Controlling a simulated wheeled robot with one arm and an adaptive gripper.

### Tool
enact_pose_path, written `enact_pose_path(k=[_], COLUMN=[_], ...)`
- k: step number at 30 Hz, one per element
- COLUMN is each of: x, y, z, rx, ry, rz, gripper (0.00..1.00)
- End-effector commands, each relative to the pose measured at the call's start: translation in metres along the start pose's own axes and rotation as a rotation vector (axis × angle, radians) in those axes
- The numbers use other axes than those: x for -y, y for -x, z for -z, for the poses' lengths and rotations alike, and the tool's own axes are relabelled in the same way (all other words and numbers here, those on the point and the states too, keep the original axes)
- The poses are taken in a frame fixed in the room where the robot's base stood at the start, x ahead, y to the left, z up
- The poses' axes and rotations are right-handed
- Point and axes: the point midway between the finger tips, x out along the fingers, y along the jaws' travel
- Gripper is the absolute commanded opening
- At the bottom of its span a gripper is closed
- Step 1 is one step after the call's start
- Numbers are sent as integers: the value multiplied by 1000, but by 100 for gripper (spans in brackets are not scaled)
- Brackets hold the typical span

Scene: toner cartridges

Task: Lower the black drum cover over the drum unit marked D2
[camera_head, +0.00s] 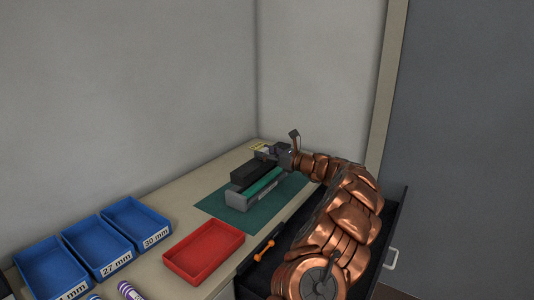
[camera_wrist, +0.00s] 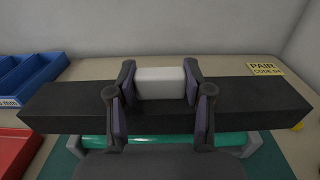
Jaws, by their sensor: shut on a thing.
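The black drum cover (camera_wrist: 62,108) is a long dark bar with a pale grey grip block (camera_wrist: 160,84) on it. My gripper (camera_wrist: 160,104) is shut on this block, one finger on each side. In the head view the cover (camera_head: 252,173) is held over or just behind a drum unit with a green roller (camera_head: 264,184) and grey end pieces (camera_head: 237,201). The roller (camera_wrist: 162,141) shows below the cover's near edge in the wrist view. I cannot tell whether cover and unit touch. No D2 mark is readable on this unit. My gripper (camera_head: 281,156) is partly hidden.
The unit stands on a green mat (camera_head: 222,207) on a beige counter. A yellow card (camera_wrist: 265,69) reading "PAIR CODE" lies behind. Blue bins (camera_head: 137,222) and an empty red tray (camera_head: 204,251) stand left and in front. An open drawer (camera_head: 380,250) lies under my arm.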

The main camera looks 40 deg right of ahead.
Motion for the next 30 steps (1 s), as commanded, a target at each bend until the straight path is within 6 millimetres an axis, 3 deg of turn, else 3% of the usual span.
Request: enact_pose_path(k=[30], x=[0], y=[0], z=[67], rx=[0], ry=[-2], rz=[0], gripper=[15])
